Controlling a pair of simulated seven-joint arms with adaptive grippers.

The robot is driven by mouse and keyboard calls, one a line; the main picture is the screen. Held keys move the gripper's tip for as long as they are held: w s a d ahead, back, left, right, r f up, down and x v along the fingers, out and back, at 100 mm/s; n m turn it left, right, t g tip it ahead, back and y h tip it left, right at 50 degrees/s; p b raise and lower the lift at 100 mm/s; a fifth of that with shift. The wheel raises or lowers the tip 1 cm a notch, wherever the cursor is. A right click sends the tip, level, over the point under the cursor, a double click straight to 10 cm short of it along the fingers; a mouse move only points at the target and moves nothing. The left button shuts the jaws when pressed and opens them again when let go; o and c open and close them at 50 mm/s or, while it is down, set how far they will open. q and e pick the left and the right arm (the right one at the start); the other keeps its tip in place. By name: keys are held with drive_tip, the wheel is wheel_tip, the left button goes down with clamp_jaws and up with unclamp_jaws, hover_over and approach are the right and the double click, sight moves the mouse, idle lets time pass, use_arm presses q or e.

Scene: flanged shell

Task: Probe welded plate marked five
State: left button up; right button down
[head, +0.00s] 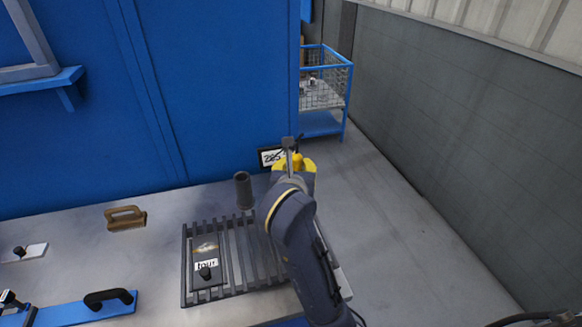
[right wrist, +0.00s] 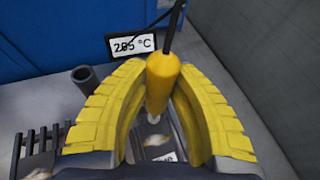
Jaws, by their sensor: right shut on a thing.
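My right gripper (head: 295,165) has yellow fingers, closed around the yellow handle of a probe (right wrist: 162,80). The grip also shows in the right wrist view (right wrist: 160,105). The probe's pale tip points down over a plate (right wrist: 152,143) with a bright weld patch. That plate's label (right wrist: 163,158) is mostly hidden and I cannot read it. I cannot tell whether the tip touches the plate. In the head view my arm hides that spot. A plate marked "four" (head: 207,280) lies on the slatted rack. My left gripper is not in view.
A temperature display (right wrist: 132,44) in °C stands at the bench's back edge, with a cable running near it. A dark upright tube (head: 243,190) stands behind the rack (head: 245,250). A brown handled block (head: 125,218) and a blue bar with a black handle (head: 90,308) lie left.

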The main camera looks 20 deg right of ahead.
drive_tip(key=shift+d+f, duration=0.1)
drive_tip(key=shift+d, duration=0.1)
drive_tip(key=shift+f, duration=3.85)
drive_tip(key=shift+r, duration=3.5)
